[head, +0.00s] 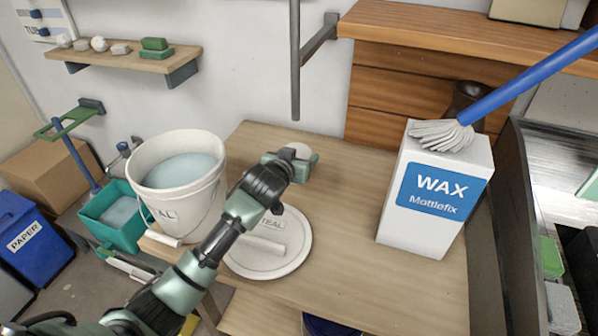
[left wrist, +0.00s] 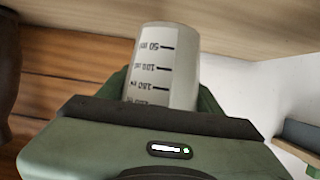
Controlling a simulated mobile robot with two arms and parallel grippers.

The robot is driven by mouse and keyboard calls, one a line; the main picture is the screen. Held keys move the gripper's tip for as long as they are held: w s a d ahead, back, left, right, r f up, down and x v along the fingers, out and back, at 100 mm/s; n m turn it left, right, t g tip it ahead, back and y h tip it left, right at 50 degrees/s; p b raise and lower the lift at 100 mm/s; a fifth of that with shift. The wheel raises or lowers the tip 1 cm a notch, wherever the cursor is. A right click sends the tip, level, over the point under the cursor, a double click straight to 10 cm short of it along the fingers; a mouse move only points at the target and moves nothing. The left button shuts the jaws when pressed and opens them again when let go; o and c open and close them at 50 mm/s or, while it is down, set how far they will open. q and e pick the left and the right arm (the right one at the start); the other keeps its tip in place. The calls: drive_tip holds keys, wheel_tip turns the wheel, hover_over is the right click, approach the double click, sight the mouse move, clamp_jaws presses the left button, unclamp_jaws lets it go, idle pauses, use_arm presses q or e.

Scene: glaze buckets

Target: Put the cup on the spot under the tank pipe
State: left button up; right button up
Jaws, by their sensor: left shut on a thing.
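My left gripper (head: 292,163) is shut on the cup (head: 299,150), a small pale one, above the back of the wooden table. The left wrist view shows the cup (left wrist: 168,62) closely, translucent with dark millilitre marks, between the green fingers. In the head view only a little of the cup shows past the gripper. A dark vertical pipe (head: 295,70) ends above and just behind the gripper. No marked spot is visible under it; my gripper and arm cover part of the table there. My right gripper is not in view.
A white bucket (head: 143,192) of pale liquid stands at the table's left. A white lid (head: 298,250) lies beside my arm. A tall WAX box (head: 420,232) with a blue-handled mop (head: 525,80) on top stands right. The table between lid and box is clear.

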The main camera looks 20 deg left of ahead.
use_arm(q)
wheel_tip(320, 180, down, 6)
drive_tip(key=shift+r, duration=0.15)
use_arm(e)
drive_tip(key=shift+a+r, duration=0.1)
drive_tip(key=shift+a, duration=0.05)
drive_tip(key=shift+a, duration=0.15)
use_arm(q)
drive_tip(key=o, duration=1.3)
drive_tip(key=shift+f, duration=0.2)
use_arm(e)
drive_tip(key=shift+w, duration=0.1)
use_arm(q)
drive_tip(key=shift+r, duration=0.1)
